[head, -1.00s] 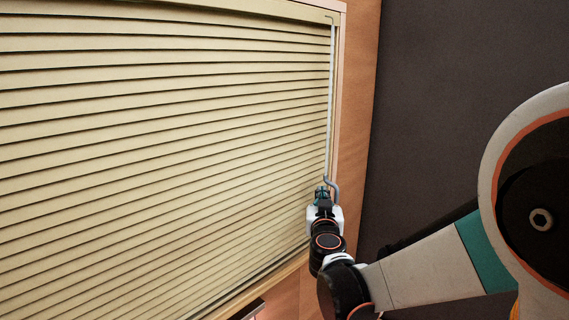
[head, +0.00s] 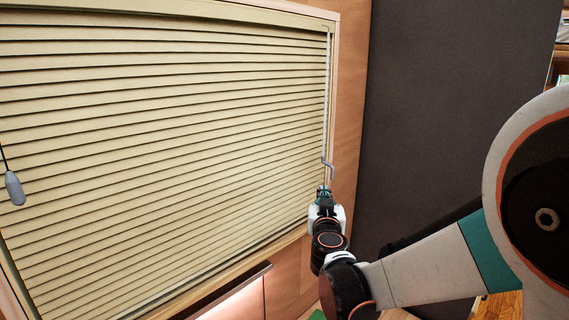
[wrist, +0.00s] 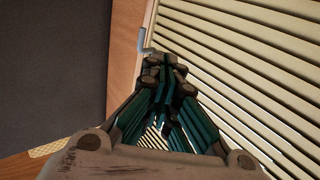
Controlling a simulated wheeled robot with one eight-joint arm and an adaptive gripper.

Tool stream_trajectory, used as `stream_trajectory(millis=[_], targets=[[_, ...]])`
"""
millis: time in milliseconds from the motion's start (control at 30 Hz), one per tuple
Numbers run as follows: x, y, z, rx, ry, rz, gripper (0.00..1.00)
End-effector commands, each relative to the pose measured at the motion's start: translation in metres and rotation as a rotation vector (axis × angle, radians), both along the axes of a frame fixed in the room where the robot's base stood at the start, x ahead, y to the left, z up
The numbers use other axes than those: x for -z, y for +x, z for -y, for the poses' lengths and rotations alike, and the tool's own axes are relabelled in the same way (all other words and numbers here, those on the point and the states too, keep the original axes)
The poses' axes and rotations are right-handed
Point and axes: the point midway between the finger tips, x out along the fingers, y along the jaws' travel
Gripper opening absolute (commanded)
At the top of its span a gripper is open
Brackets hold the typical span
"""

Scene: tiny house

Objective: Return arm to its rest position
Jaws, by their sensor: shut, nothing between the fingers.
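My gripper (head: 324,191) is in front of the lower right part of the window blind (head: 165,125). In the wrist view my gripper (wrist: 165,62) has its fingers together with nothing between them. The blind's slats are closed, and a thin wand (head: 327,100) hangs down its right side. The wand's hooked grey end (head: 329,167) is just above my gripper in the head view. The hooked end also shows just beyond the fingertips in the wrist view (wrist: 144,44). I cannot tell whether the fingertips touch it. My arm reaches in from the right.
A wooden window frame and wall panel (head: 350,90) edge the blind. A dark wall (head: 440,90) stands to the right. A grey cord pull (head: 14,188) hangs at the left.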

Motion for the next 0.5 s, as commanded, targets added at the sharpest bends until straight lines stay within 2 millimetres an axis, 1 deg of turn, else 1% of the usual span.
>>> stream_trajectory(millis=[33,267,500], targets=[[0.003,-0.004,0.005,0.01,0.001,-0.005,0.0],[0.01,-0.017,0.026,0.056,-0.001,-0.038,0.0],[0.026,-0.043,0.056,0.124,-0.004,-0.104,0.0]])
